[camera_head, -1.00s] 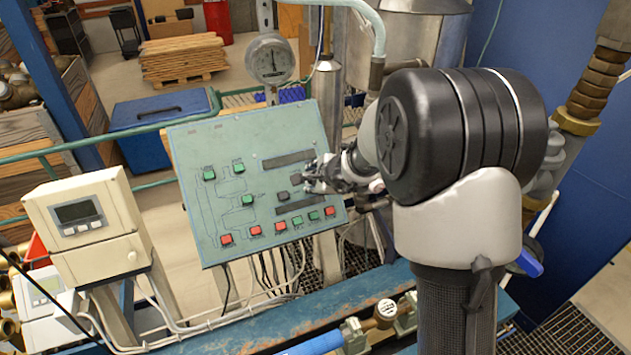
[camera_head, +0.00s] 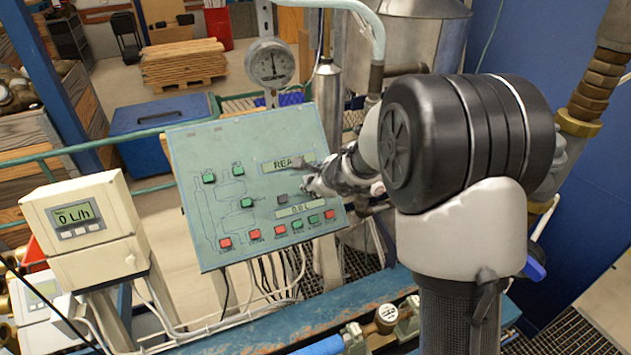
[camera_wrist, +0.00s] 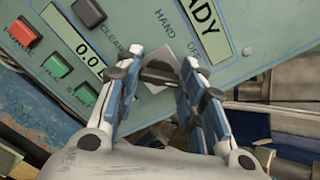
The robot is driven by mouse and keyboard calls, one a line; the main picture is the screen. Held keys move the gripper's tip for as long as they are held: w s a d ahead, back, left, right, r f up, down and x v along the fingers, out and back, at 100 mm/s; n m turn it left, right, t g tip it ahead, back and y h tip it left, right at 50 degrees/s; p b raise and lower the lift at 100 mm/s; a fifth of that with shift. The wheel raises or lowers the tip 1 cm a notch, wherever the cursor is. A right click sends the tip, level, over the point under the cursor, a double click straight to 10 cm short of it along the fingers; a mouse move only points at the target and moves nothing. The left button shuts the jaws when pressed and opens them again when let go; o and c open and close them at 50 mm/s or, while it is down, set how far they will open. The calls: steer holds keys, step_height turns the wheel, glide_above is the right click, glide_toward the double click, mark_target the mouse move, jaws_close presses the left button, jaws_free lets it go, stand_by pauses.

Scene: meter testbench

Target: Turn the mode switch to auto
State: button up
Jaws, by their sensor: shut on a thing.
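The green control panel (camera_head: 220,225) stands tilted in the middle of the head view. The knob's exact pointing direction is hard to tell.
The upper display (camera_head: 280,164) shows REA..., and the lower display (camera_head: 300,208) reads 0.0 L. Red and green buttons line the panel's bottom. A cream meter (camera_head: 90,235) reads 0 L/h. A pressure gauge (camera_head: 270,63) stands behind.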

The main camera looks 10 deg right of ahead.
steer(key=o, duration=1)
steer(key=shift+o, duration=0.2)
steer(key=shift+r, duration=0.1)
steer(key=v, duration=1.2)
